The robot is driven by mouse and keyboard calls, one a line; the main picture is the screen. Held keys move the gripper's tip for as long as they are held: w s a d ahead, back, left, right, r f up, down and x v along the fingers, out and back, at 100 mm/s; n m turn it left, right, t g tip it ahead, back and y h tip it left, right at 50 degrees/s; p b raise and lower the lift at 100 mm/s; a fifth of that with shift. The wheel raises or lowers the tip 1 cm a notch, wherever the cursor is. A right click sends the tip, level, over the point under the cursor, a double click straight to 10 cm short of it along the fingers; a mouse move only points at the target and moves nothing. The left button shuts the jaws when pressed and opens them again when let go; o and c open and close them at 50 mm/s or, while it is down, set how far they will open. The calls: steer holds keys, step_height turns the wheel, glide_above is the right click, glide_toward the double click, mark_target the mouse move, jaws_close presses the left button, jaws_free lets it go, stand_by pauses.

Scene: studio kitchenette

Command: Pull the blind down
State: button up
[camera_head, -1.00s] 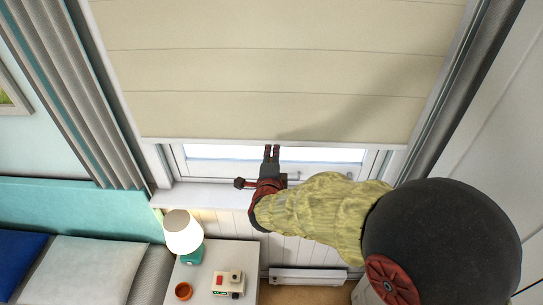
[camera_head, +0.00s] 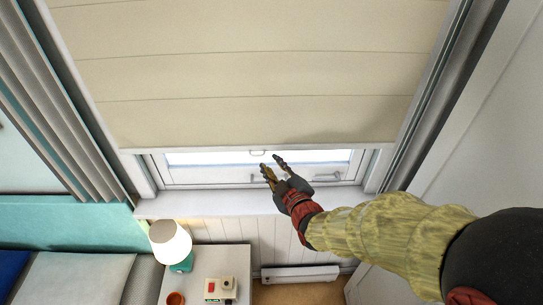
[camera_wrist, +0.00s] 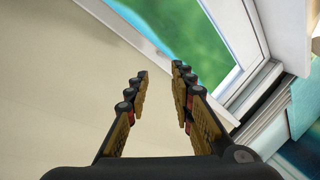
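The cream blind (camera_head: 260,80) hangs over most of the window, its pale bottom bar (camera_head: 200,150) a little above the sill. A small pull ring (camera_head: 258,153) shows at the middle of that bar. My gripper (camera_head: 271,162) is open and empty, its fingertips just below the bar near the ring. I cannot tell whether a finger touches the ring. In the wrist view my gripper (camera_wrist: 158,72) has its two fingers apart, with nothing between them. The blind (camera_wrist: 50,80) fills the left side there.
The white window sill (camera_head: 190,206) and window frame lie below the blind. A lamp (camera_head: 170,243), a small orange pot (camera_head: 175,298) and a small device (camera_head: 220,290) stand on the bedside table (camera_head: 205,262). A grey curtain (camera_head: 60,90) hangs at left.

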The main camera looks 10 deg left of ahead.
steer(key=w+a+f+n+p, duration=0.1)
steer(key=w+a+n, duration=0.3)
steer(key=n, duration=0.5)
steer(key=shift+w+a+f+g+y, duration=0.4)
steer(key=shift+a+f, duration=0.25)
steer(key=shift+f, duration=0.2)
steer(key=shift+c, duration=0.6)
jaws_close()
